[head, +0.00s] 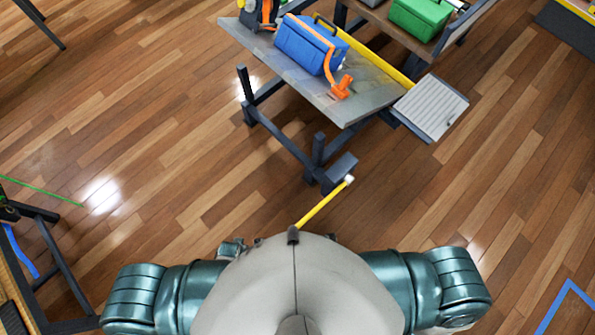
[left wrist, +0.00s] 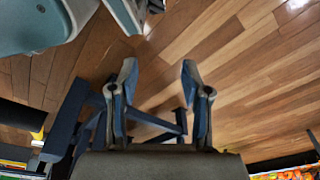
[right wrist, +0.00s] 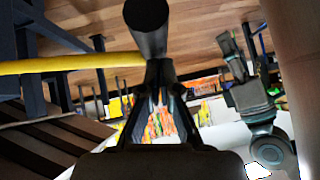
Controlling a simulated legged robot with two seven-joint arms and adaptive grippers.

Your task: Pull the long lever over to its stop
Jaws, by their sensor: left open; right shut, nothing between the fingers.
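The long lever (head: 323,205) is a yellow bar. It runs from a pale hub on the dark frame's corner to a black grip (head: 293,236) beside my torso. In the right wrist view the yellow bar (right wrist: 60,64) comes in from the left, and a dark cylinder (right wrist: 147,22), apparently the grip, stands just beyond my right gripper (right wrist: 158,66). That gripper is shut and empty; whether it touches the lever I cannot tell. My left gripper (left wrist: 159,72) is open and empty, above the floor. My torso hides most of both grippers in the head view.
A table (head: 350,108) ahead holds a blue box (head: 305,46) with an orange strap (head: 330,60). A grey ribbed panel (head: 432,107) adjoins it on the right. A green box (head: 420,17) sits behind.

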